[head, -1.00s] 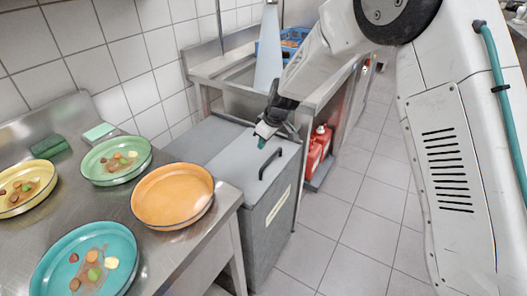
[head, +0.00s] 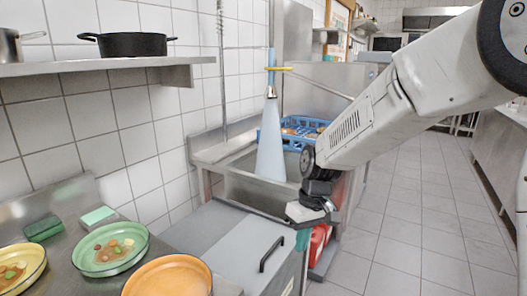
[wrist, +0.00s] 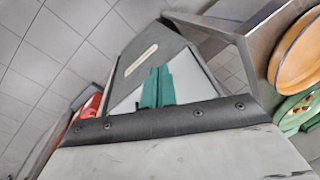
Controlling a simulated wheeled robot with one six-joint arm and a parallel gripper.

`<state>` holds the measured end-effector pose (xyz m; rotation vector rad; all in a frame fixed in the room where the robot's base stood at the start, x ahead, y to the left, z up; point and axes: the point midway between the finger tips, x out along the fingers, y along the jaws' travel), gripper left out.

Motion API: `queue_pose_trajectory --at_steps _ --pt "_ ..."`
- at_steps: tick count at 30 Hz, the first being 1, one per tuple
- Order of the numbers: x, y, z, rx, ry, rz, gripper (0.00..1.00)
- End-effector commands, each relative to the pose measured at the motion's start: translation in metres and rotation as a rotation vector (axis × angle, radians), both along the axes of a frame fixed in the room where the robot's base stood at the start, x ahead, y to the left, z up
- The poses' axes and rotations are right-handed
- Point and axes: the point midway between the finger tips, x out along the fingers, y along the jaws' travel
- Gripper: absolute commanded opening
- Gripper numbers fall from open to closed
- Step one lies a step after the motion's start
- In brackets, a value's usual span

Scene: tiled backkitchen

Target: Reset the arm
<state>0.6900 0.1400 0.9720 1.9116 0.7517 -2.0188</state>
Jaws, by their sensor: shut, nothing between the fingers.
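My gripper (head: 303,238) hangs from my arm at the centre right of the head view, to the right of the black handle of the grey bin (head: 225,240). Its green fingers (wrist: 157,87) show in the wrist view, side by side and shut, with nothing between them. Behind them in that view lies the grey bin (wrist: 150,45) with a pale label on its front. The bin's lid is closed in the head view.
A steel counter at left holds a green plate (head: 137,262) and a yellow plate (head: 36,262) with food scraps, and an orange plate (head: 170,278). A sink (head: 240,186) with a blue rack (head: 290,137) stands behind the bin. Tiled floor (head: 400,225) at right is clear.

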Motion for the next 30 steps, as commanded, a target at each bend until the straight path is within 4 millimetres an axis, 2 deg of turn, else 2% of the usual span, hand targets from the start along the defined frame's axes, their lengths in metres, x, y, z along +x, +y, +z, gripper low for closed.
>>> queue_pose_trajectory --at_steps 1,3,9,18,21,24,30 --pt "-0.018 -0.014 0.015 -0.015 0.009 -0.040 0.00" --pt "-0.044 -0.034 0.033 -0.042 0.028 -0.100 0.00" --pt "-0.121 -0.086 0.074 -0.113 0.052 -0.266 0.00" --pt "-0.225 -0.144 0.105 -0.181 0.002 -0.467 0.00" --pt "-0.249 -0.155 0.110 -0.184 -0.041 -0.504 0.00" --pt "-0.263 -0.163 0.115 -0.177 -0.092 -0.529 0.00" --pt "-0.270 -0.170 0.127 -0.157 -0.162 -0.565 0.00"
